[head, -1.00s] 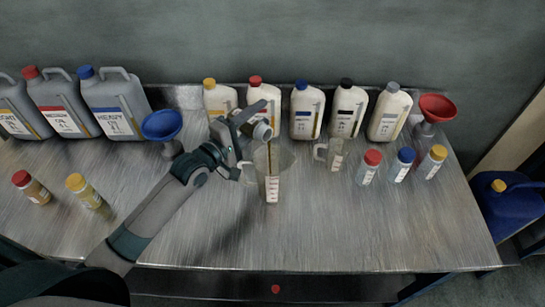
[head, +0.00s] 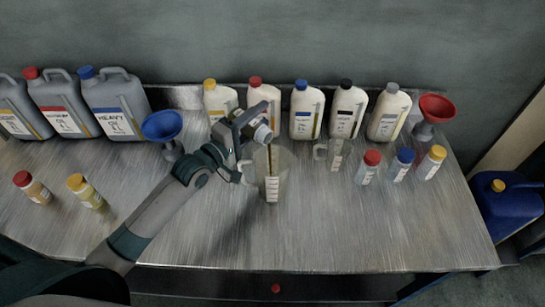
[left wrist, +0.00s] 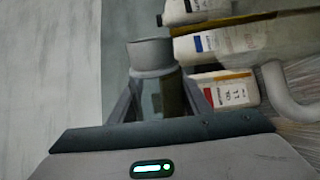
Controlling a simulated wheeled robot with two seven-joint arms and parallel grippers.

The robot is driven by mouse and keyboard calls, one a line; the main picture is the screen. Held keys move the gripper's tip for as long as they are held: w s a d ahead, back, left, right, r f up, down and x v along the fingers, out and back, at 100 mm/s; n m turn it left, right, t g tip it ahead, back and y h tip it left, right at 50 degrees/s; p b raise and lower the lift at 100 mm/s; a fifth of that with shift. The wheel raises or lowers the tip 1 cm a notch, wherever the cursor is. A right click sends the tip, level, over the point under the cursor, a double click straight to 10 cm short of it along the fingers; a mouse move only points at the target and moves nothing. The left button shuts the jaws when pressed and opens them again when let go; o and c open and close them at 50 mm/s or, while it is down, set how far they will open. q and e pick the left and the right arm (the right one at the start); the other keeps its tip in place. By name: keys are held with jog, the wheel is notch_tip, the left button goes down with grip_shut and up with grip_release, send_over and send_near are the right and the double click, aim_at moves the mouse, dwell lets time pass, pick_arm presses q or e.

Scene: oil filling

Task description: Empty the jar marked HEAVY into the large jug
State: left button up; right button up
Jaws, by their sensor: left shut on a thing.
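My left gripper (head: 252,124) is shut on a small open jar (head: 263,133), tipped above the large jug (head: 283,178). A thin brown stream (head: 269,155) falls from the jar's mouth into the jug. The jug is clear, with a white scale on its front and a handle on its left; its liquid level is hard to make out. In the left wrist view the grey-necked jar (left wrist: 153,75) sits between my fingers, and the brown stream (left wrist: 245,20) runs off to the right. The jar's marking cannot be read. My right gripper is not in view.
Close behind stand several white bottles (head: 306,112). A smaller clear jug (head: 335,153), capped jars (head: 369,168) and a red funnel (head: 436,108) are to the right. A blue funnel (head: 162,126) and grey cans (head: 116,108) stand left. The front of the metal table (head: 330,235) is clear.

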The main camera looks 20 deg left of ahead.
pick_arm(q)
jog(key=shift+d+r+m+p, duration=0.15)
jog(key=shift+r+m+p, duration=0.3)
jog(key=shift+m+p, duration=0.2)
dwell(0.4)
jog(key=shift+s+d+f+m+p, duration=0.15)
jog(key=shift+d+f+m+p, duration=0.15)
jog(key=shift+m, duration=0.6)
jog(key=shift+s+d+f+m+p, duration=0.1)
jog(key=shift+s+d+f+m, duration=0.2)
jog(key=shift+m, duration=0.55)
dwell(1.0)
jog(key=shift+w+a, duration=0.15)
jog(key=shift+w, duration=0.05)
jog(key=n, duration=0.1)
jog(key=n+b, duration=0.1)
jog(key=n, duration=0.1)
jog(key=a+n, duration=0.1)
jog(key=shift+w+r+b, duration=0.25)
jog(key=shift+r+b, duration=0.05)
jog(key=shift+b, duration=0.05)
jog(key=shift+a+f+n, duration=0.1)
jog(key=shift+n, duration=0.2)
